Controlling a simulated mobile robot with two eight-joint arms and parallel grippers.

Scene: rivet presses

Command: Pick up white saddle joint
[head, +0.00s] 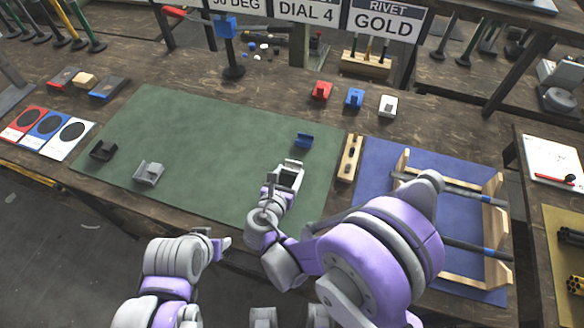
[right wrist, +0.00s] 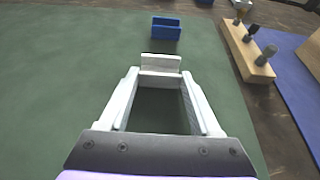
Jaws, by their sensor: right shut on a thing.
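The white saddle joint (right wrist: 161,63) is between the fingertips of my right gripper (right wrist: 160,78), which is shut on it. In the head view the white saddle joint (head: 293,163) shows at the tips of my right gripper (head: 289,176), over the green mat's right part. Whether it touches the mat is hard to tell. A blue saddle joint (head: 304,141) sits just beyond it. A grey saddle joint (head: 149,173) and a black one (head: 103,150) lie at the mat's left. My left gripper (head: 222,243) is low at the table's front edge, its jaws unclear.
A wooden peg block (head: 349,158) stands right of the green mat (head: 200,130). Beyond it a wooden rack (head: 458,254) holds dark bars on a blue mat (head: 375,160). Red (head: 321,91), blue (head: 355,98) and white (head: 388,106) blocks stand behind. The mat's middle is clear.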

